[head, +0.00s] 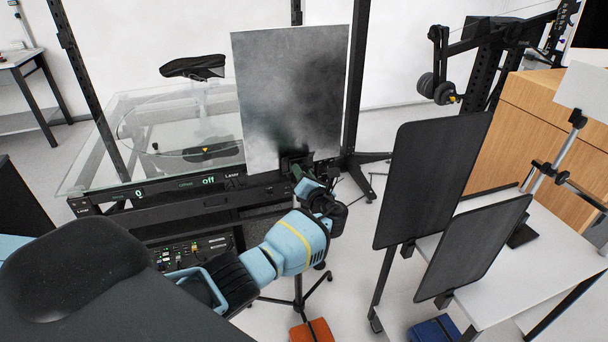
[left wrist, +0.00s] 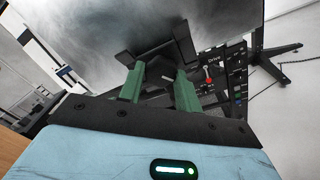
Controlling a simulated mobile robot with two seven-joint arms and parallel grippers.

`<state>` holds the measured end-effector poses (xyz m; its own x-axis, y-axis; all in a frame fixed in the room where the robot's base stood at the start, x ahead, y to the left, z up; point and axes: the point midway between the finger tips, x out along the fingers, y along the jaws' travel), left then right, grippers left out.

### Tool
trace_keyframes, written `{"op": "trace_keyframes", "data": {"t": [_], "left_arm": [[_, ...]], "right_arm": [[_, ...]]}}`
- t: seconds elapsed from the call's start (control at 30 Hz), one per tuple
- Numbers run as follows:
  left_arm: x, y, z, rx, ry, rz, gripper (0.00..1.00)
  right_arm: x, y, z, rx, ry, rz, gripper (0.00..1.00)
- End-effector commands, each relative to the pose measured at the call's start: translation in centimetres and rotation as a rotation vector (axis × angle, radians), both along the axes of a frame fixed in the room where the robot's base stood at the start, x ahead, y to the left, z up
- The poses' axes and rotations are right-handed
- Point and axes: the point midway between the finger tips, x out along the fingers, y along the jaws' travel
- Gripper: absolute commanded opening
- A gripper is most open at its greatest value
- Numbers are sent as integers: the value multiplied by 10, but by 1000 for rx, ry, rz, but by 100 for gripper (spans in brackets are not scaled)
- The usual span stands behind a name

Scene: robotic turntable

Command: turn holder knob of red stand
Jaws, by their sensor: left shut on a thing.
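My left gripper (head: 300,172) reaches in at the lower edge of an upright grey panel (head: 290,95). In the left wrist view its two green fingers (left wrist: 160,86) stand a little apart, shut on a small dark holder part (left wrist: 158,70) below the panel. This part looks like the holder knob, but its shape is mostly hidden by the fingers. A thin black stand (head: 298,288) with spread legs shows below my arm, with a red-orange bag (head: 312,331) at the floor near it. My right gripper is not in view.
A glass-topped turntable (head: 105,125) with a control front (head: 165,190) lies left of the gripper. Two black panels (head: 432,180) (head: 475,250) stand at the right before a white table (head: 550,270). A blue bag (head: 434,329) lies on the floor.

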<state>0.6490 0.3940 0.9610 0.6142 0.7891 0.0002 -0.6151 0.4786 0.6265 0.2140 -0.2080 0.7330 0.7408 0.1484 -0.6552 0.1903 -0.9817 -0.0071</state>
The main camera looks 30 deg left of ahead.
Motion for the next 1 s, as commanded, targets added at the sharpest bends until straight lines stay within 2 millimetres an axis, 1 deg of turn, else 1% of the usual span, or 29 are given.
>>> {"op": "trace_keyframes", "data": {"t": [0.2,0.5,0.73,1.0], "left_arm": [[0,1,2,123,155,1,11],[0,1,2,258,327,2,11],[0,1,2,317,406,2,11],[-1,1,2,342,438,2,11]], "right_arm": [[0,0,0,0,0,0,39],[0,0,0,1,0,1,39],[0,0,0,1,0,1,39],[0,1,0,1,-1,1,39]]}}
